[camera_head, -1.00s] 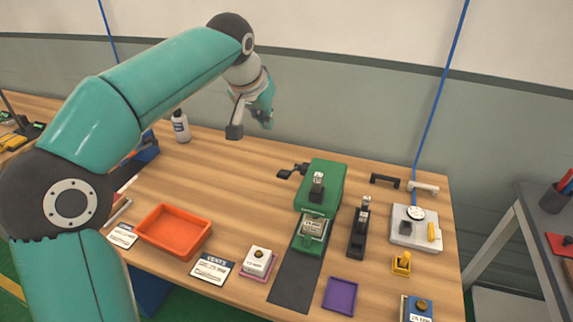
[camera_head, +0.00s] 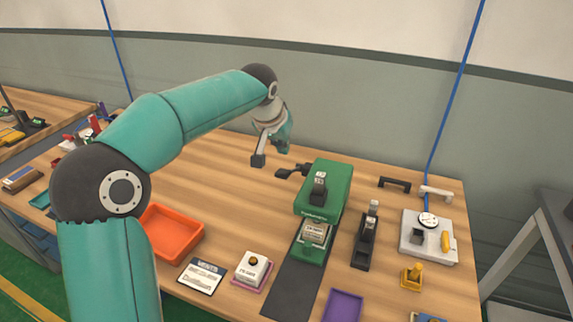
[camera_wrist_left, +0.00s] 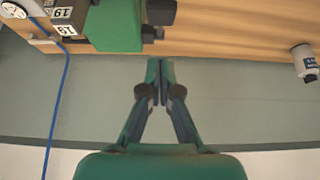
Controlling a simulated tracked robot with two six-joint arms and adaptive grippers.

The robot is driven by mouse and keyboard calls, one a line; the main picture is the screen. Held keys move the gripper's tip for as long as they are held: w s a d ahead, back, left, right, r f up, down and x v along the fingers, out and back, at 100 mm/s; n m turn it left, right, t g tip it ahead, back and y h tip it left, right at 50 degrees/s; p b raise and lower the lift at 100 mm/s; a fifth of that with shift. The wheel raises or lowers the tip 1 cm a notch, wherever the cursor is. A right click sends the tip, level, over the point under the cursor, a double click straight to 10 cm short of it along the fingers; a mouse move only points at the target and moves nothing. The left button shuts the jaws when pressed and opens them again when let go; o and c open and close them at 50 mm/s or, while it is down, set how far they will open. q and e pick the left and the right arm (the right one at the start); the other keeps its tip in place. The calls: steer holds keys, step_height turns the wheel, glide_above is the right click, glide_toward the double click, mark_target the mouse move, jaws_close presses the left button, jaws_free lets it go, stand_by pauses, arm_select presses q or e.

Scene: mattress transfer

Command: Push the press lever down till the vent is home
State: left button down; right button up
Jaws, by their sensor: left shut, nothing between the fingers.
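The green press (camera_head: 338,178) stands on the right half of the bench. Its black press lever (camera_head: 292,172) sticks out from the press's left side and also shows at the top of the left wrist view (camera_wrist_left: 160,12). A pale labelled block (camera_head: 315,232) sits at the front of the press, below its head; I cannot make out the vent in it or how deep it sits. My left gripper (camera_head: 284,149) is shut and empty, above and behind the lever, apart from it. Its closed fingertips (camera_wrist_left: 160,66) point towards the bench. My right gripper is not in view.
An orange tray (camera_head: 172,236), a vents card (camera_head: 201,276) and a white block with a gold knob (camera_head: 253,267) lie left of the press's dark mat (camera_head: 290,288). A black toggle stand (camera_head: 365,240) and a gauge plate (camera_head: 415,248) stand right.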

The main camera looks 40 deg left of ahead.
mark_target(282, 172)
arm_select(q)
steer(key=shift+s+f, duration=0.1)
steer(key=shift+f, duration=2.5)
